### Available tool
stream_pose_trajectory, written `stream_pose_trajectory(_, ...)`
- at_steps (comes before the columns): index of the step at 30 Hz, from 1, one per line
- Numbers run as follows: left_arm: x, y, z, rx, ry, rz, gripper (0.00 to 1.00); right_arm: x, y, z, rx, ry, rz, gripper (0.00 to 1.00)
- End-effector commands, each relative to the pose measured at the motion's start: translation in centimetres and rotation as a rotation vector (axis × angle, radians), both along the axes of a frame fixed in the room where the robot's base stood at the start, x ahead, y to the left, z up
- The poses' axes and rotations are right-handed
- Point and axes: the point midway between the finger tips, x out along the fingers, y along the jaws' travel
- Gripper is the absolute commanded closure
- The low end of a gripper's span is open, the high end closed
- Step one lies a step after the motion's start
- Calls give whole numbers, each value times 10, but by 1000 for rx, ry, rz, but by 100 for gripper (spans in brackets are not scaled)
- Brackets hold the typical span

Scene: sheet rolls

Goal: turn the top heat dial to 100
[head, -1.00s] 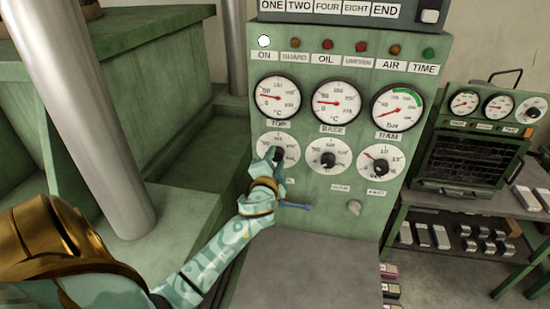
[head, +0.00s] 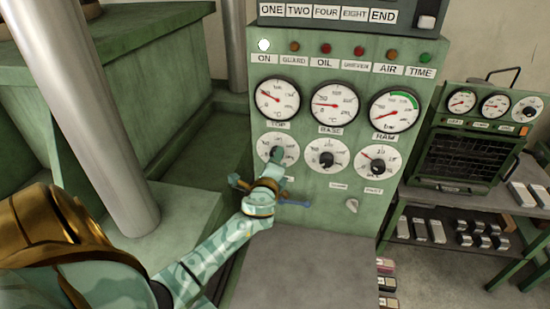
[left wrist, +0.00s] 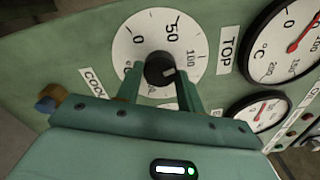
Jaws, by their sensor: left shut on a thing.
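The top heat dial (head: 291,150) is a white round scale below the TOP gauge (head: 277,99) on the green panel. My left gripper (head: 276,158) reaches up to it from below and covers part of it. In the left wrist view the dial's black knob (left wrist: 159,69) sits between the two green fingers, and the gripper (left wrist: 160,88) is shut on it. The white dial face (left wrist: 130,45) shows 0, 50 and 100. My right gripper is not in view.
The BASE dial (head: 326,160) and RAM dial (head: 378,160) are to the right, with a small pale knob (head: 351,205) below. A grey ledge (head: 300,265) lies under the panel. A thick metal column (head: 105,120) stands at left.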

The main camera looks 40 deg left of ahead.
Motion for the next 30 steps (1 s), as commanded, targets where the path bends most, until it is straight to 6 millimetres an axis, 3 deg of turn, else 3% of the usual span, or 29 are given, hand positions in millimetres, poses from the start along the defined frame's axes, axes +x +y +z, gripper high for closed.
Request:
stream_pose_trajectory(12, 0, 0, -1, 198, 112, 0, 85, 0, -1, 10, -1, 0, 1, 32)
stream_pose_trajectory(30, 0, 0, -2, 236, 134, -1, 85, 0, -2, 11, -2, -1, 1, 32)
